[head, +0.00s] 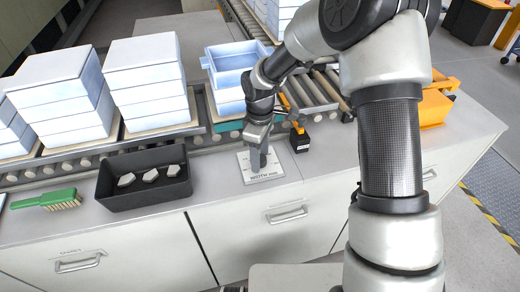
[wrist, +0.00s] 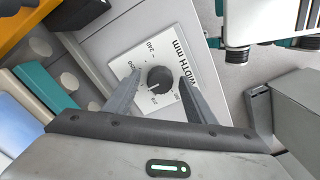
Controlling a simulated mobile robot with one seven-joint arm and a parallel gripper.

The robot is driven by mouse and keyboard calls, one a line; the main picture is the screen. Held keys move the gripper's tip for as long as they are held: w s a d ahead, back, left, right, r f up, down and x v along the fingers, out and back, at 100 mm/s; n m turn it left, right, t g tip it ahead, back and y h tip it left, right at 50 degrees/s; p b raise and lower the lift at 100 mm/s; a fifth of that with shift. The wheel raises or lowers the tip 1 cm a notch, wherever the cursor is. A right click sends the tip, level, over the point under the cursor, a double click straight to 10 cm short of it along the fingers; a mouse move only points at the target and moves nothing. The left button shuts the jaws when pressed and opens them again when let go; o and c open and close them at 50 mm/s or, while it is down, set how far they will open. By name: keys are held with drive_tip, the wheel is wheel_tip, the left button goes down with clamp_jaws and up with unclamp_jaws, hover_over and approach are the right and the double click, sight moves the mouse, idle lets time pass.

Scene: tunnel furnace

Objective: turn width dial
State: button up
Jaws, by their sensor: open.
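The width dial (wrist: 160,80) is a dark round knob on a white plate (wrist: 146,54) marked "WIDTH mm" with numbers around it. In the head view the plate (head: 245,167) lies on the grey counter, and my gripper hides the dial. My gripper (head: 258,160) points down over the plate. In the wrist view my gripper (wrist: 160,75) is open, with one finger on each side of the dial. A gap shows between the dial and each finger. I cannot tell how far the fingertips are above the plate.
A black tray (head: 150,198) with several pale pieces and a green brush (head: 50,199) lie to the left. A small black box (head: 299,140) stands just behind the plate, to the right. Behind is a roller conveyor (head: 203,130) with stacked white-blue boxes (head: 146,84). The counter's front is clear.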

wheel_tip(320, 180, up, 17)
drive_tip(key=p, duration=0.1)
drive_tip(key=shift+r, duration=0.2)
idle(0.4)
